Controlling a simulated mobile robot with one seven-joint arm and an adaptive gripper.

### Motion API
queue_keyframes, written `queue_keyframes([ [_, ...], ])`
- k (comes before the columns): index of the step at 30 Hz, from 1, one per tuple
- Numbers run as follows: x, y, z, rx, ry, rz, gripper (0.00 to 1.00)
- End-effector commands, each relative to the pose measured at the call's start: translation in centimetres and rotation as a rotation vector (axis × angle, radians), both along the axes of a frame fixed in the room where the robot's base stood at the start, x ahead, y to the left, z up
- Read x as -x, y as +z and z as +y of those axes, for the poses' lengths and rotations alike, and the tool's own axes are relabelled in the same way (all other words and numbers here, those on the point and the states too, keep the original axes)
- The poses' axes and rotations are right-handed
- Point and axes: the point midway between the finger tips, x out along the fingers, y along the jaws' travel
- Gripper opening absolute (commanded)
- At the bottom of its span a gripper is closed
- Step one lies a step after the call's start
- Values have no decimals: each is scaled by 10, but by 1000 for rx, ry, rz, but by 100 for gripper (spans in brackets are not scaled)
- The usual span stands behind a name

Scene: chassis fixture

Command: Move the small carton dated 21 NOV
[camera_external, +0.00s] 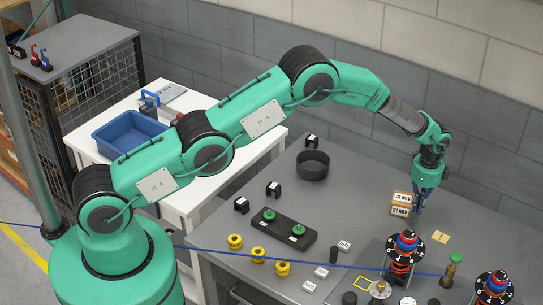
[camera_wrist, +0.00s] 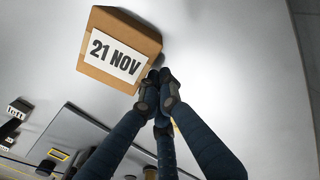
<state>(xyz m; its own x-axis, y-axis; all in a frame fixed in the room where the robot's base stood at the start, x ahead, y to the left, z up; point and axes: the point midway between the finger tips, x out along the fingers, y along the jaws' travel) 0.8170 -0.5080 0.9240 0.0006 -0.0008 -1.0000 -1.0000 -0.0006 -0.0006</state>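A small brown carton (camera_external: 393,203) with white 21 NOV labels stands on the grey table at right in the external view. The date shows twice there, one label above the other. In the wrist view the carton (camera_wrist: 152,44) is at upper centre-left, its 21 NOV label facing the camera. My gripper (camera_external: 418,210) points down just right of the carton. In the wrist view its dark fingertips (camera_wrist: 160,88) come together beside the carton's lower right corner, with nothing seen between them. I cannot tell whether they touch the carton.
A black round bowl (camera_external: 313,165) stands behind left. A black block with green knobs (camera_external: 284,231) is left. The table right of my gripper is clear.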

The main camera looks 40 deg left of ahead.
Motion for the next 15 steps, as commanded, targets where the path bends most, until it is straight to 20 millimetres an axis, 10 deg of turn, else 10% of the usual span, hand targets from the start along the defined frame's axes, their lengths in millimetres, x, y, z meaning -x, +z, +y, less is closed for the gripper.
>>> queue_keyframes([
  [15, -1, 0, 13, 0, 0, 0, 0],
])
